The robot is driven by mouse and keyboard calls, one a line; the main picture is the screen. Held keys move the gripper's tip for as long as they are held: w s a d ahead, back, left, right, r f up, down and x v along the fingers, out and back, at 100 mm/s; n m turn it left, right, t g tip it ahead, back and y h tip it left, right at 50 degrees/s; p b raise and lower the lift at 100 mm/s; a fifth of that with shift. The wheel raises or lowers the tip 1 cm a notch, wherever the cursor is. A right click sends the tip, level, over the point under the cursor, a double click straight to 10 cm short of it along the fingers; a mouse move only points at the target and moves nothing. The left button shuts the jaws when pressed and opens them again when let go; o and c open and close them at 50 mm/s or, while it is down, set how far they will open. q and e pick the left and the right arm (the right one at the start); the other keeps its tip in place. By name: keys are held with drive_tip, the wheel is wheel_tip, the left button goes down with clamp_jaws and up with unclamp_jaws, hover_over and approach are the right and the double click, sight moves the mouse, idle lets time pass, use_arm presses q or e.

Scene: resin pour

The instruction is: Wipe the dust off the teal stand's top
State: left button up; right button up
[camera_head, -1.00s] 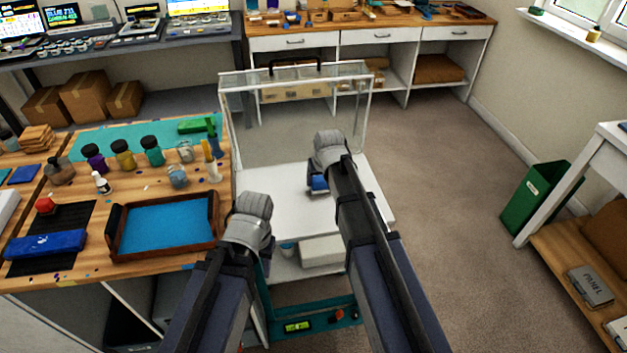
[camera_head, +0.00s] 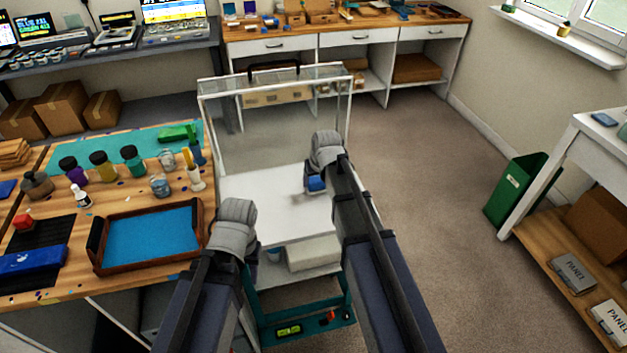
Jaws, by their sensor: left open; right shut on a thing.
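The teal stand (camera_head: 262,330) is in the middle of the head view, with a white top (camera_head: 265,190) and a clear-walled frame (camera_head: 275,125) at its back. My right gripper (camera_head: 316,178) is over the right part of the top, shut on a small blue block-like thing (camera_head: 317,184). The blue thing is at or just above the white surface; I cannot tell if it touches. My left gripper (camera_head: 236,222) is open and empty, over the top's left front edge. Its fingers are mostly hidden by its wrist.
A wooden bench (camera_head: 60,285) on the left holds a blue-lined tray (camera_head: 150,235), bottles and small jars. A white box (camera_head: 313,254) sits on the stand's lower shelf. A green bin (camera_head: 520,188) and white shelf unit (camera_head: 560,150) stand right. Open carpet lies between.

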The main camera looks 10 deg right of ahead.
drive_tip(key=shift+s+d, duration=0.2)
drive_tip(key=shift+s, duration=0.75)
drive_tip(key=shift+s+a+f, duration=0.1)
drive_tip(key=shift+a, duration=2)
drive_tip(key=shift+a, duration=0.1)
drive_tip(key=shift+a, duration=1.9)
